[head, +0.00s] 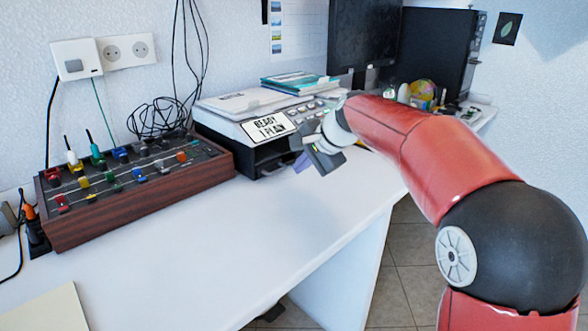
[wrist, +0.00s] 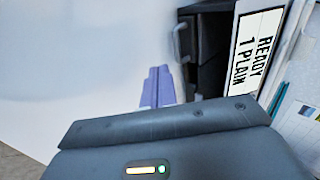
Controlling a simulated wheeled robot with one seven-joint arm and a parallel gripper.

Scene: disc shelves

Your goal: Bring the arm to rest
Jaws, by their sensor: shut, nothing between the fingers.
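My red arm reaches in from the right in the head view, over the white desk (head: 230,230). My gripper (head: 302,163) is above the desk, at the front right of the printer. Its purple fingers also show in the wrist view (wrist: 157,86), pressed together with nothing between them. The fingers look apart from the printer and the desk, though the exact gap is hard to tell.
A printer (head: 222,128) with a "READY 1 PLAIN" sign (head: 268,127) stands against the wall. A wooden-sided mixer box (head: 130,200) with coloured knobs and plugs is to its left. The front desk is mostly clear.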

